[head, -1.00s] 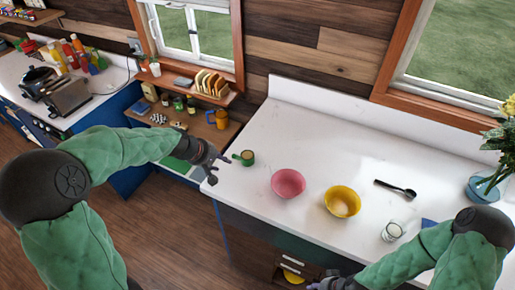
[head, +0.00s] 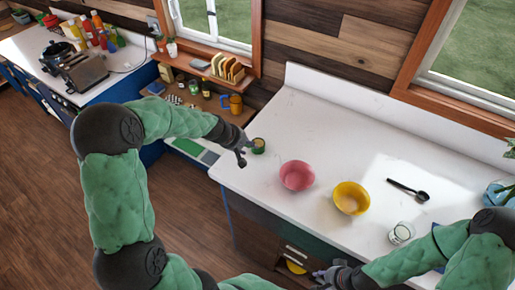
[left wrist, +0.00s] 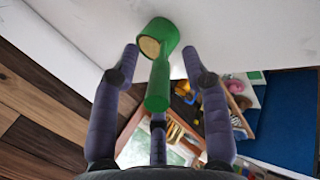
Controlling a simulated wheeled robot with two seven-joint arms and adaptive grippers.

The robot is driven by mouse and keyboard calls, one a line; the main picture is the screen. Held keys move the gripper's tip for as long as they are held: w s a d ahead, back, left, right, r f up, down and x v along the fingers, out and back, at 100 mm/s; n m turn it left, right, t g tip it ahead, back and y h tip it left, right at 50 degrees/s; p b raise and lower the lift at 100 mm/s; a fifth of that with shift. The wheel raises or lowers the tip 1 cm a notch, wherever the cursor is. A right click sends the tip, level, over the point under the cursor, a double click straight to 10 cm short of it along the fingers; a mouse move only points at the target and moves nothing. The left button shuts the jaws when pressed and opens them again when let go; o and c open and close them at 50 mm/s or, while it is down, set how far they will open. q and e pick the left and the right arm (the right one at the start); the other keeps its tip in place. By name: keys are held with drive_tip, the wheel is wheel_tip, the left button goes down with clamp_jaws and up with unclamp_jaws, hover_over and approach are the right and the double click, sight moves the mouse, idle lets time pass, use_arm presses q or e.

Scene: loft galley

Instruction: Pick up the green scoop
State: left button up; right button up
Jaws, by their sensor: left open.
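The green scoop (head: 258,146) lies on the white counter near its left end, left of the pink bowl. In the left wrist view the scoop (left wrist: 159,72) shows its round cup with a pale inside, and its handle points back toward my palm. My left gripper (head: 242,153) is at the scoop, and its fingers hide the handle in the head view. In the left wrist view its fingers (left wrist: 163,62) are spread open on both sides of the scoop, with a gap on each side. My right gripper (head: 330,275) is low by the counter front, by an open drawer; its jaws are unclear.
A pink bowl (head: 297,176) and a yellow bowl (head: 351,198) stand right of the scoop. A glass (head: 401,233) and a black spoon (head: 408,190) lie further right. A lower shelf with jars and an orange mug (head: 234,104) is beyond the counter's left end. The counter's back is clear.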

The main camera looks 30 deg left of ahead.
use_arm(q)
drive_tip(key=x, duration=0.2)
drive_tip(key=shift+w+f, duration=0.2)
clamp_jaws()
drive_tip(key=shift+r, duration=0.1)
drive_tip(key=shift+r, duration=0.5)
wheel_tip(320, 180, up, 2)
drive_tip(key=shift+r+p, duration=0.15)
drive_tip(key=shift+p, duration=0.35)
drive_tip(key=s+d+r+p, duration=0.1)
drive_tip(key=s+d+r, duration=0.1)
drive_tip(key=s+r, duration=0.2)
drive_tip(key=s+d+r+p, duration=0.1)
drive_tip(key=s+d+r, duration=0.2)
drive_tip(key=s, duration=0.6)
wheel_tip(320, 180, up, 3)
drive_tip(key=shift+d+f, duration=0.2)
drive_tip(key=shift+d, duration=0.1)
